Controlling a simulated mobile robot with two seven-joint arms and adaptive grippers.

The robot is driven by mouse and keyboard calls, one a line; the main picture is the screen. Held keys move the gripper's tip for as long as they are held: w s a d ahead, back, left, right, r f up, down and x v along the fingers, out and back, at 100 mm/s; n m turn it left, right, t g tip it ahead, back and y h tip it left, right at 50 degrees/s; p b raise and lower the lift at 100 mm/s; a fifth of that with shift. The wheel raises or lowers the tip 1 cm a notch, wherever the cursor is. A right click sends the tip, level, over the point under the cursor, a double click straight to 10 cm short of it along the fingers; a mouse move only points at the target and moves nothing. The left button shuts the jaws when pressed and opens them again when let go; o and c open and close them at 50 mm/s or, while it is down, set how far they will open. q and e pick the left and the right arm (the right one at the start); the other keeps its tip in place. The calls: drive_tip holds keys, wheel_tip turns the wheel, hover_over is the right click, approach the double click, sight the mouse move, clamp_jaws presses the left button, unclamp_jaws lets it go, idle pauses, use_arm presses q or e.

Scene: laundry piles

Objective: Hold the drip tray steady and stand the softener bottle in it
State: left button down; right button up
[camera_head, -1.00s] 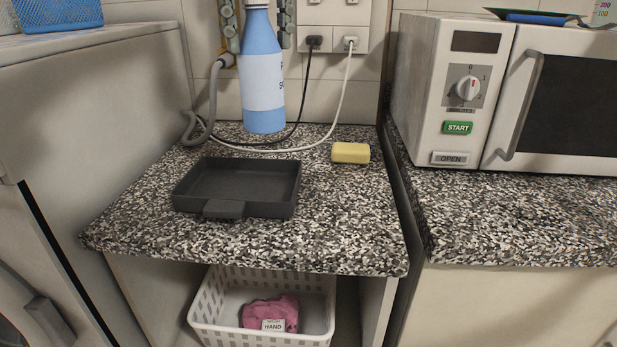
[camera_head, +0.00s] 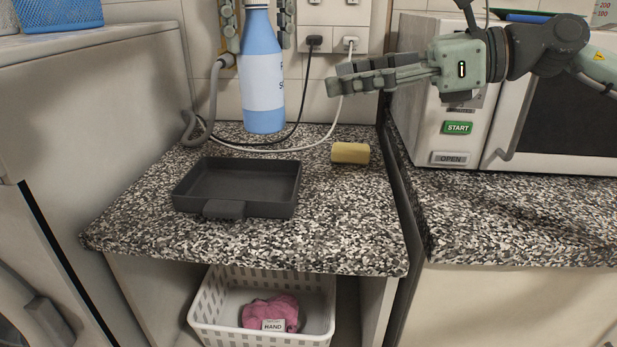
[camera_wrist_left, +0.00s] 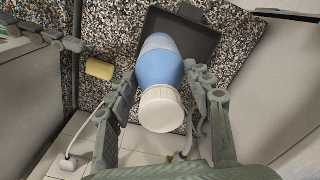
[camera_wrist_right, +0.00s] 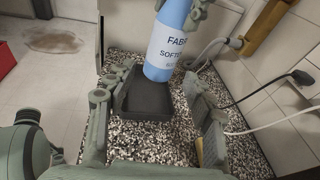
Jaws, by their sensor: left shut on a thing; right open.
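The blue softener bottle (camera_head: 262,85) hangs upright above the back of the speckled counter. My left gripper (camera_head: 256,12) is shut on its upper part; its fingers show on either side of the bottle. In the left wrist view the bottle (camera_wrist_left: 160,72) with its white cap is between the fingers (camera_wrist_left: 160,95). The dark drip tray (camera_head: 236,209) lies empty and flat on the counter, in front of the bottle. My right gripper (camera_head: 335,78) is open and empty, above the counter's right side. In the right wrist view the tray (camera_wrist_right: 148,92) shows beyond its fingers (camera_wrist_right: 157,102), partly behind the bottle.
A yellow sponge (camera_head: 350,153) lies at the counter's back right. A grey hose (camera_head: 212,105) and cables (camera_head: 300,105) run behind the bottle. A microwave (camera_head: 560,100) stands to the right. A white basket (camera_head: 205,307) with a pink cloth (camera_head: 283,308) is below. The counter's front strip is clear.

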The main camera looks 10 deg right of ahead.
sight(264, 111)
use_arm(q)
drive_tip(key=shift+r, duration=0.1)
use_arm(e)
drive_tip(key=s+a+f+g, duration=0.1)
drive_tip(key=a+f, duration=0.1)
drive_tip(key=f, duration=0.2)
drive_tip(key=s+a+f+n+g, duration=0.1)
drive_tip(key=a+f, duration=0.1)
drive_tip(key=f, duration=0.2)
drive_tip(key=s+a+f+g, duration=0.1)
drive_tip(key=a+f, duration=0.2)
drive_tip(key=f, duration=0.1)
drive_tip(key=shift+s+f+h, duration=0.1)
drive_tip(key=shift+f+h, duration=0.2)
drive_tip(key=shift+f, duration=0.1)
drive_tip(key=x, duration=1.1)
drive_tip(key=shift+a+f, duration=0.2)
clamp_jaws()
use_arm(q)
drive_tip(key=m, duration=0.1)
drive_tip(key=f+m, duration=0.1)
drive_tip(key=m, duration=0.3)
drive_tip(key=shift+f, duration=0.3)
drive_tip(key=shift+f+m, duration=0.25)
drive_tip(key=shift+m, duration=0.15)
wheel_tip(264, 111, down, 10)
drive_tip(key=shift+r, duration=0.15)
